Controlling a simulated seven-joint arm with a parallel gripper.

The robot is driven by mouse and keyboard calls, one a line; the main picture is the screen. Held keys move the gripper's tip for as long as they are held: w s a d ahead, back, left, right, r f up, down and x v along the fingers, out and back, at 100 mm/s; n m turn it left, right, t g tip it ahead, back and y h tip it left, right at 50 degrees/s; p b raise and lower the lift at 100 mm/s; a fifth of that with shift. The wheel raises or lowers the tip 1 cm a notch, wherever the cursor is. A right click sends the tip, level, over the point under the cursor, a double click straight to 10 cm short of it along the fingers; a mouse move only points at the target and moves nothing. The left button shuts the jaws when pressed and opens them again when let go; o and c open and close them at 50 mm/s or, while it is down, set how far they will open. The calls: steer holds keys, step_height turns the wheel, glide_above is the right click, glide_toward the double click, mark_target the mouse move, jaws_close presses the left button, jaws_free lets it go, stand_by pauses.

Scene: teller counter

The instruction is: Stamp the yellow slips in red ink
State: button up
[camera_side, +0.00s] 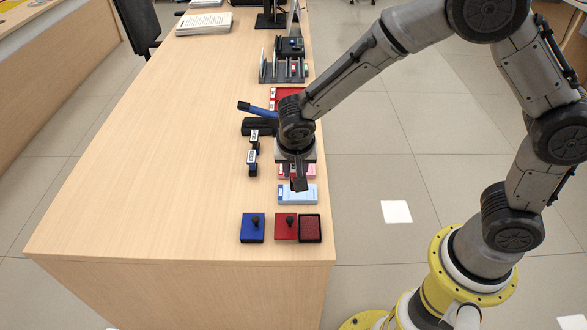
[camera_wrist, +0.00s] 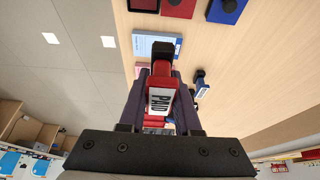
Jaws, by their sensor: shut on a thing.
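My gripper (camera_wrist: 160,88) is shut on a red stamp (camera_wrist: 159,76) with a white label reading PAID; the label faces the wrist camera. In the side view my gripper (camera_side: 299,178) is over the counter's right part, above the pink and light blue slips. The open red ink pad (camera_side: 310,229) lies at the near right corner, beside its red lid (camera_side: 286,223) with a black knob. I see no yellow slips in either view; my arm and gripper hide part of the counter.
Light blue slips (camera_side: 297,195) and pink slips (camera_side: 284,171) lie near the right edge. A closed blue pad (camera_side: 252,229) sits left of the red lid. A blue-handled tool (camera_side: 258,109) lies behind.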

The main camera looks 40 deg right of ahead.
jaws_close()
glide_above(309, 219)
step_height(309, 219, down, 5)
steer(key=shift+g+y, duration=0.4)
steer(key=shift+s+a+f, duration=0.1)
steer(key=shift+f, duration=0.85)
steer(key=shift+s+a+f, duration=0.15)
steer(key=shift+f, duration=0.8)
steer(key=shift+s+a+f, duration=0.1)
steer(key=shift+f, duration=0.85)
steer(key=shift+f, duration=0.65)
steer(key=shift+r, duration=3.1)
